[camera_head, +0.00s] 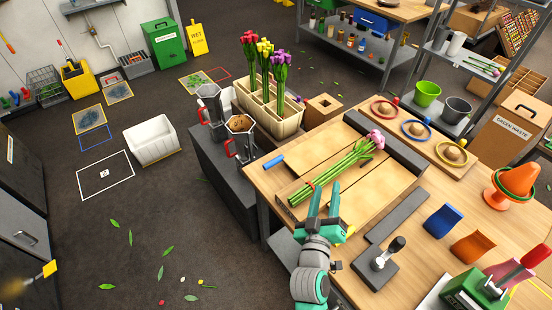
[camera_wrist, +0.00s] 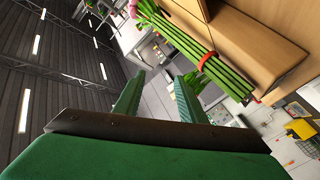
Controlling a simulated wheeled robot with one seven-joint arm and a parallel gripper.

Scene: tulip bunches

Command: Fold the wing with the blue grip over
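A wooden folding board lies on the workbench (camera_head: 262,183). A blue grip (camera_head: 274,162) sits at the left end of its upper-left wing (camera_head: 312,150), which lies flat. A tulip bunch (camera_head: 345,162) with pink-purple heads and green stems lies across the board's middle; its red band (camera_wrist: 215,63) shows in the wrist view. My gripper (camera_head: 325,198) is open and empty near the board's front, to the right of and nearer than the blue grip. In the wrist view my gripper (camera_wrist: 156,84) has its fingers apart, beside the stems. The blue grip is not identifiable there.
A dark bar (camera_head: 385,136) borders the board's back right. A grey block with a knob (camera_head: 375,268) and a dark strip (camera_head: 397,216) lie right of my gripper. Blenders (camera_head: 240,140) and a tulip planter (camera_head: 268,112) stand beyond the bench's left edge.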

